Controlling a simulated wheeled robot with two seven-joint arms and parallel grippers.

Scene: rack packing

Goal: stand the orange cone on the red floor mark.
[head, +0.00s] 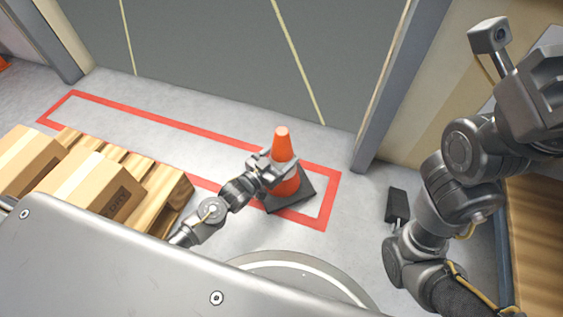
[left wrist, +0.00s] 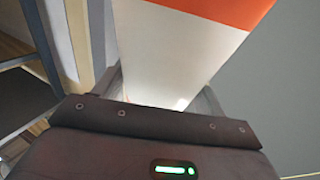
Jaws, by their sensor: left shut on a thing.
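The orange cone (head: 281,142) has a white band and a dark square base (head: 301,190). It looks upright in the head view, at the right end of the red floor mark (head: 140,115), a long red outline on the grey floor. The base seems to lie inside the outline near its right end; I cannot tell whether it touches the floor. My left gripper (head: 273,168) is shut on the cone at its middle. In the left wrist view the cone's white band (left wrist: 175,55) fills the space between the fingers. My right arm shows at the right; its fingertips are not clearly visible.
A wooden pallet (head: 172,198) with cardboard boxes (head: 92,186) stands at the left, overlapping the mark's near side. A grey door (head: 220,50) and its frame (head: 382,95) are behind the mark. A small dark object (head: 397,203) is on the floor at the right.

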